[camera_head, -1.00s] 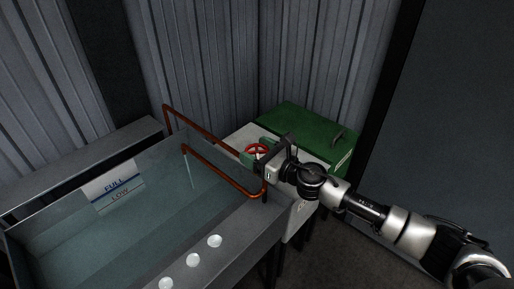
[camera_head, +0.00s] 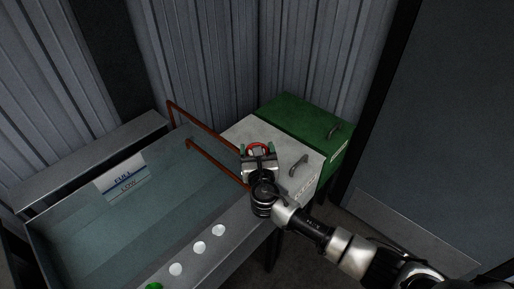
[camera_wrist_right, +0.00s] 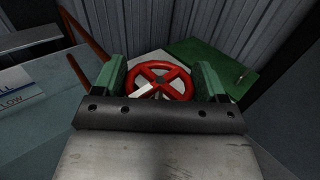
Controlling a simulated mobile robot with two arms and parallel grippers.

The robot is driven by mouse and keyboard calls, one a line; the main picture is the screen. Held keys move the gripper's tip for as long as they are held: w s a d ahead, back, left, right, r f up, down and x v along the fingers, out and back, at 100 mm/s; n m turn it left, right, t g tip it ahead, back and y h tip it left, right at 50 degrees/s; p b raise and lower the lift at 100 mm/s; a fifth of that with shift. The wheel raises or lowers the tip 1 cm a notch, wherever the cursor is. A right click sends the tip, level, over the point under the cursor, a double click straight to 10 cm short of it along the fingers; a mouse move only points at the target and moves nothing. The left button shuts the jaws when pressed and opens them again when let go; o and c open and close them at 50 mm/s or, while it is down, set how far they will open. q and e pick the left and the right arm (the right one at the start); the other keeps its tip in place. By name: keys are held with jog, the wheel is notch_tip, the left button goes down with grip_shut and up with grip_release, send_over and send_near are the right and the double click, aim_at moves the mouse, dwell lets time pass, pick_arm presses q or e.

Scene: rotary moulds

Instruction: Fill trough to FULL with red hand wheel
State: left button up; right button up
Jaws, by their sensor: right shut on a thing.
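The red hand wheel (camera_head: 258,147) stands at the back of the pale box beside the trough. In the right wrist view the wheel (camera_wrist_right: 158,82) sits between the green finger pads of my right gripper (camera_wrist_right: 160,85). My right gripper (camera_head: 258,158) is shut on the wheel in the head view and hides part of it. The trough (camera_head: 190,235) holds clear water. Its level plate (camera_head: 121,176) reads FULL above LOW; the exact water line is hard to tell. I see no clear stream under the brown pipe (camera_head: 215,160). My left gripper is out of view.
A green box (camera_head: 300,115) with a handle stands behind the pale box (camera_head: 310,160), which also has a handle. Several white round discs (camera_head: 197,247) and a green one (camera_head: 153,286) lie along the trough's front rim. Corrugated walls close off the back.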

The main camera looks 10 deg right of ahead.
jog(key=shift+m+h, duration=0.6)
jog(key=shift+h, duration=0.4)
jog(key=o, duration=0.9)
jog(key=s, duration=0.3)
jog(key=s+a+b, duration=0.1)
jog(key=s, duration=0.6)
jog(key=shift+s+a, duration=0.2)
jog(key=shift+s, duration=0.15)
